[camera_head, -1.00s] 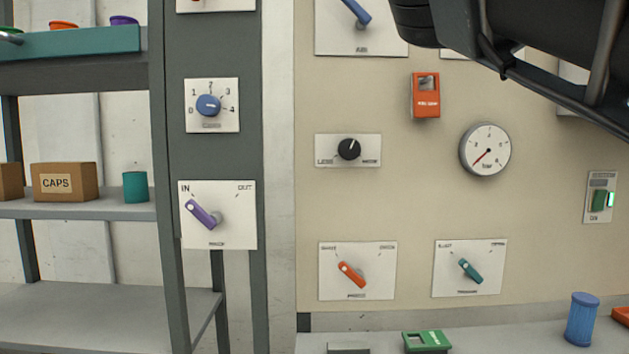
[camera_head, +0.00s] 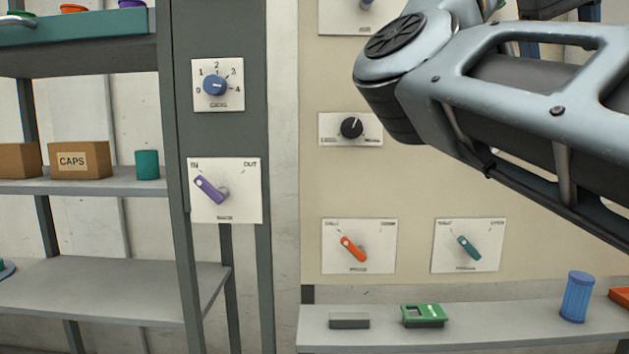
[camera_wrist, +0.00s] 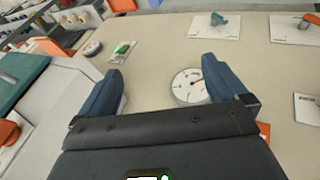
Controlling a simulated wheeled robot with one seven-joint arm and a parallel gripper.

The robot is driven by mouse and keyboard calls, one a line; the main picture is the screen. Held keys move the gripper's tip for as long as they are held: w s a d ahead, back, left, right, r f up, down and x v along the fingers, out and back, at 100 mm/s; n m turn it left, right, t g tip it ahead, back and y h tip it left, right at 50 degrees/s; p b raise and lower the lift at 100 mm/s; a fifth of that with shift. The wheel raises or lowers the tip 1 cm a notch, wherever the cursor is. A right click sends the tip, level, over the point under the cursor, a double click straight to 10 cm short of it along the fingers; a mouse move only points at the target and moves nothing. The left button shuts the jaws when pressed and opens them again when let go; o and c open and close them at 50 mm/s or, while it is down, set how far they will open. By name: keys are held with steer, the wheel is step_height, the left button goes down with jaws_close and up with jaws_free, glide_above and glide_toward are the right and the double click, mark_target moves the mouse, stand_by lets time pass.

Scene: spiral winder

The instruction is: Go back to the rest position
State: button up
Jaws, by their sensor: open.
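My gripper (camera_wrist: 165,85) shows in the wrist view with its two blue fingers spread wide apart and nothing between them. The beige panel with a round white gauge (camera_wrist: 188,86) lies beyond the fingers, and the gauge is partly behind the right finger. In the head view my arm crosses the upper right, and the gripper itself is out of that picture.
The beige panel carries a black knob (camera_head: 352,127), an orange lever (camera_head: 353,248) and a teal lever (camera_head: 469,247). A purple lever (camera_head: 211,190) and blue dial (camera_head: 215,85) are on the left post. A ledge below holds a green device (camera_head: 423,315) and blue cylinder (camera_head: 577,297).

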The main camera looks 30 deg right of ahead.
steer(key=w+f+n+h, duration=0.1)
steer(key=w+f+h, duration=0.25)
steer(key=f, duration=0.45)
steer(key=w+d+f+n+t+h, duration=0.15)
steer(key=w+f, duration=0.25)
steer(key=f, duration=0.4)
steer(key=w+f+h, duration=0.3)
steer(key=f, duration=0.5)
steer(key=a+f+n+t, duration=0.35)
steer(key=a+f, duration=0.25)
steer(key=f, duration=0.4)
steer(key=a+f+n+t, duration=0.3)
steer(key=a+f+t, duration=0.25)
steer(key=f, duration=0.55)
steer(key=s+a+f+n+t+y, duration=0.2)
steer(key=s+a+f+y, duration=0.3)
steer(key=s+a+f, duration=0.4)
steer(key=s+a+f+n+t+y, duration=0.1)
steer(key=s+a+f+t+y, duration=0.1)
steer(key=s+a+f+y, duration=0.5)
steer(key=s+a+r+m+y, duration=0.1)
steer(key=s+a+r+m, duration=0.1)
steer(key=s+a, duration=0.5)
steer(key=s+a+r+m+y, duration=0.1)
steer(key=s+a+r+m, duration=0.2)
steer(key=s, duration=1.2)
steer(key=a+r+b, duration=0.1)
steer(key=a+r, duration=0.1)
steer(key=a, duration=0.3)
